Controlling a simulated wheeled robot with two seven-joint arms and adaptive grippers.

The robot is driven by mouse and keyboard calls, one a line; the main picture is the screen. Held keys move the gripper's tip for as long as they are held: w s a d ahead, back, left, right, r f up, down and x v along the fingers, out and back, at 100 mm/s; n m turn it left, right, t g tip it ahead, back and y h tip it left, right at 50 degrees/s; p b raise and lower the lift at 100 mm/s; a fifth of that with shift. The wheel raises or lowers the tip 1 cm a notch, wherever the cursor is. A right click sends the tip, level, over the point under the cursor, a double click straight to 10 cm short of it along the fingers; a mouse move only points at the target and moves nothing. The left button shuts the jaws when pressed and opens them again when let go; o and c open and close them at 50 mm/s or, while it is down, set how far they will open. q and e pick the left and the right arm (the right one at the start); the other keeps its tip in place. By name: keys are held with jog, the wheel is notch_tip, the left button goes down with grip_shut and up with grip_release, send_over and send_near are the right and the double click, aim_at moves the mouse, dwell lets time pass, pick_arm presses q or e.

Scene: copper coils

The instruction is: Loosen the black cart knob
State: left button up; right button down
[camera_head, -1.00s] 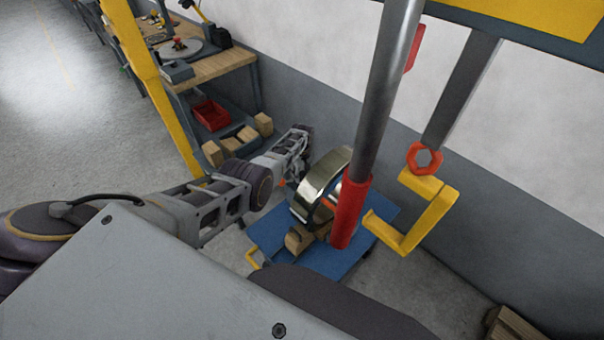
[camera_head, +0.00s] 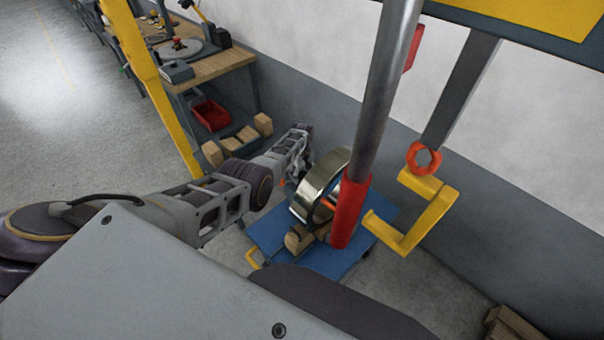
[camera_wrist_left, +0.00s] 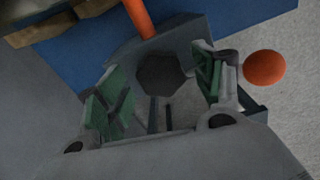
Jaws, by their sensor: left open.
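The black knob (camera_wrist_left: 162,78) shows in the left wrist view as a dark, many-sided disc on a grey bracket beside the blue cart. My left gripper (camera_wrist_left: 158,88) is open, with one green-padded finger on each side of the knob in the picture. I cannot tell whether either finger touches it. In the head view, my left gripper (camera_head: 298,158) hangs at the left edge of the blue cart (camera_head: 318,262), and the knob is hidden there. My right gripper is not in view.
An orange ball (camera_wrist_left: 265,68) sits just right of the fingers, and an orange bar (camera_wrist_left: 139,18) rises above the knob. A metal coil (camera_head: 322,183) rests on wooden blocks on the cart. A grey pole with a red sleeve (camera_head: 349,213) and a yellow hook (camera_head: 425,222) stand close by.

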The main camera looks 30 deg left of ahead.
aim_at(302, 175)
pick_arm(q)
jog(key=shift+r, duration=0.1)
dwell(0.3)
notch_tip(302, 175, up, 12)
dwell(1.4)
jog(key=shift+f, duration=0.2)
dwell(0.4)
